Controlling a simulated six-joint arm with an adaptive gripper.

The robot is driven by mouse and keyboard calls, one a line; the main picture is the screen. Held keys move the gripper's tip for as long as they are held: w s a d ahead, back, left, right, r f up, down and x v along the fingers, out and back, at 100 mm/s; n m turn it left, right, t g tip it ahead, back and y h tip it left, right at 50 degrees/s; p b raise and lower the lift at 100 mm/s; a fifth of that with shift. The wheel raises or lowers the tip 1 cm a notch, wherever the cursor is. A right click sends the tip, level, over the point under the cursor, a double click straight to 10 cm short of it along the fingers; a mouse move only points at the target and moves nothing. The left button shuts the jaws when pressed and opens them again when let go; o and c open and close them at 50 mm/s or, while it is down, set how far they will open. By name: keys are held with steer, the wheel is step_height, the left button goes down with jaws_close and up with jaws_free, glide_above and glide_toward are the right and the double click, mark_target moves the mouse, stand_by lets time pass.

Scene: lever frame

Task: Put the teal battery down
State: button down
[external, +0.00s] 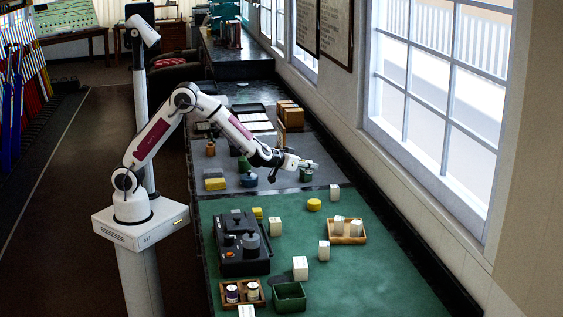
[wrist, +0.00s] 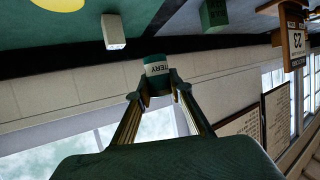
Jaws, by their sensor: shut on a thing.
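The teal battery (wrist: 156,73) is a short cylinder with a white band lettered "TTERY" in the wrist view. My gripper (wrist: 158,90) is shut on it, one finger on each side, and its lower end is partly hidden by the fingers. In the external view my gripper (external: 311,165) reaches over the right part of the bench, near the seam between the grey and green surfaces. The battery is too small to make out clearly there. I cannot tell how high it is held.
A white block (external: 334,191) and a yellow round piece (external: 314,204) stand near the seam. A green block (wrist: 213,15) is close by. A wooden tray (external: 347,240) with white blocks and a black device (external: 242,262) occupy the green mat (external: 370,290). Its right front is clear.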

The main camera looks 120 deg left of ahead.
steer(key=shift+f, duration=3.1)
steer(key=shift+f, duration=0.1)
steer(key=shift+f, duration=1.75)
steer(key=shift+f, duration=0.2)
steer(key=c, duration=1.8)
jaws_free()
steer(key=shift+r, duration=0.2)
steer(key=shift+v, duration=6)
